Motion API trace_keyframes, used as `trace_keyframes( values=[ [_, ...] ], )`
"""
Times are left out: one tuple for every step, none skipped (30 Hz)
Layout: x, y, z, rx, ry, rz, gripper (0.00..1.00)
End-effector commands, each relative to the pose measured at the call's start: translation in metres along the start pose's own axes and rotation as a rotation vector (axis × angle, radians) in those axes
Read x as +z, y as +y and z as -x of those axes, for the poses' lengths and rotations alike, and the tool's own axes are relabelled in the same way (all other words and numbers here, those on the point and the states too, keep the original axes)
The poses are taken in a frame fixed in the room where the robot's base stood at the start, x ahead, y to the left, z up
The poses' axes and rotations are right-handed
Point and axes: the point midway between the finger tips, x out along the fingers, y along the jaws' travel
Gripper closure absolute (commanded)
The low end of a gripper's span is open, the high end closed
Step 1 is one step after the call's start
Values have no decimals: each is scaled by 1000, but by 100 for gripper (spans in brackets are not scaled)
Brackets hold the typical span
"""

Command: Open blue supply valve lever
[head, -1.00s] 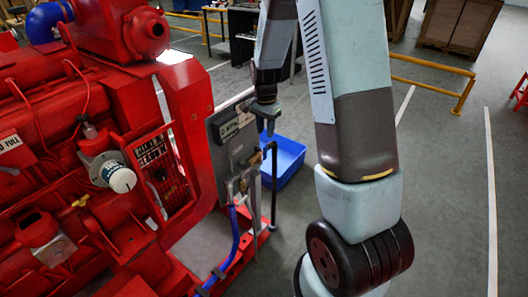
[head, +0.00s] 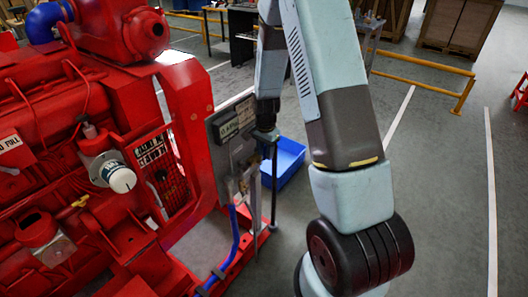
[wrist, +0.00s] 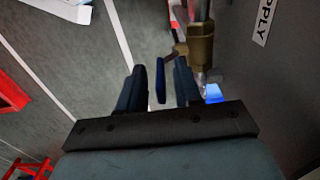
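The blue lever (wrist: 160,80) shows in the wrist view, joined by a brass-coloured arm to the brass valve body (wrist: 201,45). My gripper (wrist: 158,82) is open, with one dark finger on each side of the lever. The lever lies between the fingers with gaps visible on both sides, so it does not look gripped. In the head view my gripper (head: 266,136) is at the right side of the grey panel (head: 222,130). The lever cannot be made out in the head view.
A label ending in "PPLY" (wrist: 263,20) is on the panel close to the gripper's right in the wrist view. A blue hose (head: 235,235) runs below the panel. The red engine (head: 90,150) fills the left. A blue bin (head: 288,160) stands on the floor behind.

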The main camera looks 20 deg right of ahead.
Motion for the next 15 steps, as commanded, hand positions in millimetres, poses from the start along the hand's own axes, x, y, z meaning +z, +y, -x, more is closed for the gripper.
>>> trace_keyframes(
  values=[
    [0,0,0,0,0,0,66],
    [0,0,0,0,0,0,66],
    [0,0,0,0,0,0,68],
    [0,0,0,0,0,0,71],
    [0,0,0,0,0,0,74],
    [0,0,0,0,0,0,77],
    [0,0,0,0,0,0,80],
    [0,0,0,0,0,0,83],
    [0,0,0,0,0,0,87],
    [0,0,0,0,0,0,90],
    [0,0,0,0,0,0,93],
    [0,0,0,0,0,0,97],
    [0,0,0,0,0,0,99],
    [0,0,0,0,0,0,100],
    [0,0,0,0,0,0,100]
  ],
)
